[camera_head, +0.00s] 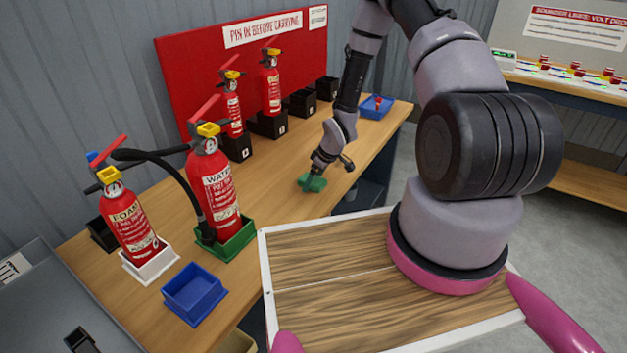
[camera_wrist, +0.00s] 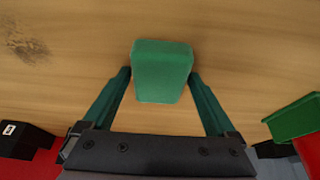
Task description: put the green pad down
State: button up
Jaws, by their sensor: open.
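The green pad (camera_wrist: 162,66) is a small block that appears to rest on the wooden bench top. In the wrist view it sits between the two dark green fingers of my gripper (camera_wrist: 159,76), with a narrow gap at each fingertip. My gripper is open around it. In the head view the pad (camera_head: 312,183) is seen low at the bench, right below my gripper (camera_head: 317,175). The finger gap is too small to make out there.
A green tray (camera_head: 236,243) holds a red water extinguisher (camera_head: 218,190); a white tray (camera_head: 150,264) holds a foam extinguisher (camera_head: 131,225). An empty blue tray (camera_head: 194,294) is in front. Black holders and extinguishers line the red board (camera_head: 195,70). Bare wood surrounds the pad.

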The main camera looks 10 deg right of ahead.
jog(key=shift+r, duration=0.1)
dwell(0.6)
jog(key=s+d+r+m+t+h, duration=0.1)
jog(key=s+d+r+m, duration=0.15)
jog(key=r, duration=0.95)
jog(key=s+d+r+m+h, duration=0.1)
jog(key=d+r, duration=0.2)
jog(key=r, duration=0.9)
jog(key=s+d+r+m+t+h, duration=0.1)
jog(key=s+d+r+m, duration=0.15)
jog(key=r, duration=0.95)
jog(key=s+a+r+m+t+y, duration=0.1)
jog(key=s+r+m, duration=0.6)
jog(key=s+r, duration=1.2)
jog(key=shift+s+a+r+t+y, duration=0.2)
jog(key=shift+s+a+t+y, duration=0.25)
jog(key=shift+a, duration=0.35)
jog(key=shift+w, duration=0.15)
